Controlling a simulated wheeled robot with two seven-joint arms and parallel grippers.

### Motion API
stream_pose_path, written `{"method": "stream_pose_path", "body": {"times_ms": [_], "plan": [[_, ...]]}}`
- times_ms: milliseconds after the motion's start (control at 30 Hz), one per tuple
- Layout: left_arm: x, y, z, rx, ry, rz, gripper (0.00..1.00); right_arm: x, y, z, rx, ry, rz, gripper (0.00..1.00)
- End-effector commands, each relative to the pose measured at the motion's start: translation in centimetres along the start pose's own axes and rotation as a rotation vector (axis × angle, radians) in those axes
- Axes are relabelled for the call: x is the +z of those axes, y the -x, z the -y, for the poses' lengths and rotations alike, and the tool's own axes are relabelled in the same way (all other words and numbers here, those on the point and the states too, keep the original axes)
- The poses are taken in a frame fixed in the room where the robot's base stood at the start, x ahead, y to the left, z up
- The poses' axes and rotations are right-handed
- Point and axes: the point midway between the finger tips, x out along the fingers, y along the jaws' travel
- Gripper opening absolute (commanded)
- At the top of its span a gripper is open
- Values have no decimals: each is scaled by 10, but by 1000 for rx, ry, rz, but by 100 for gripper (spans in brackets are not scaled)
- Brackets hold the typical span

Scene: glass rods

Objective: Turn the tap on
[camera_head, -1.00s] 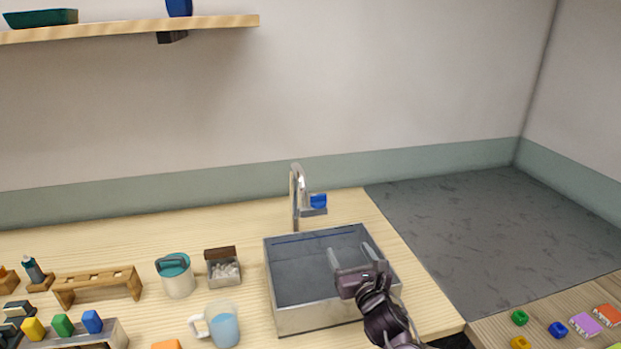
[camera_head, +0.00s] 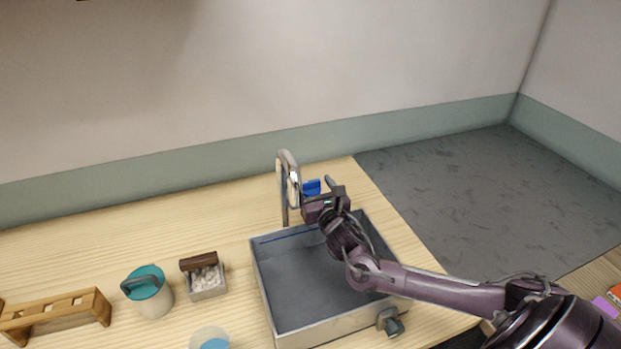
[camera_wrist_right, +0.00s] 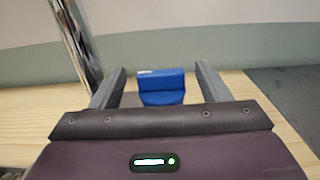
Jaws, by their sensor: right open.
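The tap (camera_head: 286,180) is a chrome spout with a bend at its top, standing behind the grey sink (camera_head: 300,275). Its blue handle (camera_head: 312,187) sits to the right of the spout. In the right wrist view the blue handle (camera_wrist_right: 162,88) shows between the two fingers, and the chrome spout (camera_wrist_right: 75,40) is at the left. My right gripper (camera_head: 318,188) is open at the handle, with one finger on either side; I cannot tell whether they touch it. The gripper hides part of the handle in the head view. My left gripper is not in view.
A white canister with a teal lid (camera_head: 150,295), a small box of white pieces (camera_head: 205,277) and a wooden rack (camera_head: 55,318) stand left of the sink. A cup (camera_head: 209,338) is at the bottom edge. The dark surface (camera_head: 480,205) at the right is clear.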

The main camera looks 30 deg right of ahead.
Motion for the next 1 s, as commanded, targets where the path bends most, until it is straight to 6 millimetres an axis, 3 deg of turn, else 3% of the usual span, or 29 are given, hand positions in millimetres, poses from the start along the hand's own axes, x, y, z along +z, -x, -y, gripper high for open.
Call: {"method": "stream_pose_path", "body": {"times_ms": [200, 467, 800, 1000], "plan": [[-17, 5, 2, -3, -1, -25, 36, 0, -19, 0, -1, -2, 0, 70], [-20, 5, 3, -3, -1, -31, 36, 0, -20, 0, 0, -1, 0, 70], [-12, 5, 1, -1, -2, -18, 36, 0, -20, 0, 0, -1, -1, 28], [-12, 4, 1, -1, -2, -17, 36, -1, -20, 0, 8, 1, -1, 25]]}}
